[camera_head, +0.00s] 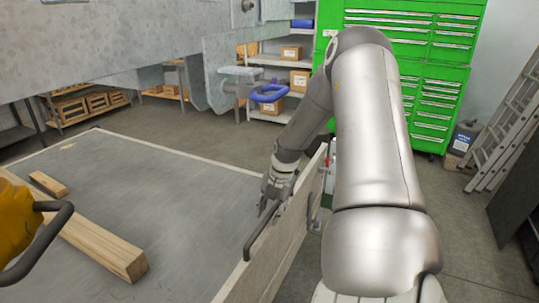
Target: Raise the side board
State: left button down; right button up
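The side board (284,246) runs along the right edge of the trailer bed (185,205) and stands steeply, with its pale top edge rising towards the back. A dark bar handle (258,234) shows at its bed side. My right gripper (264,208) reaches down from the upper right to the upper end of this handle, close to the board's top edge. Its fingers overlap the handle in the picture, and I cannot tell whether they are closed on it. My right arm hides part of what lies beyond the board. My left gripper is not in view.
A timber beam (105,247) and a short wood block (48,184) lie on the bed's left. A yellow object (14,222) with a dark bar sits at the left edge.

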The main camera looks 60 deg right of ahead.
jog(key=v, duration=1.1)
dwell(0.4)
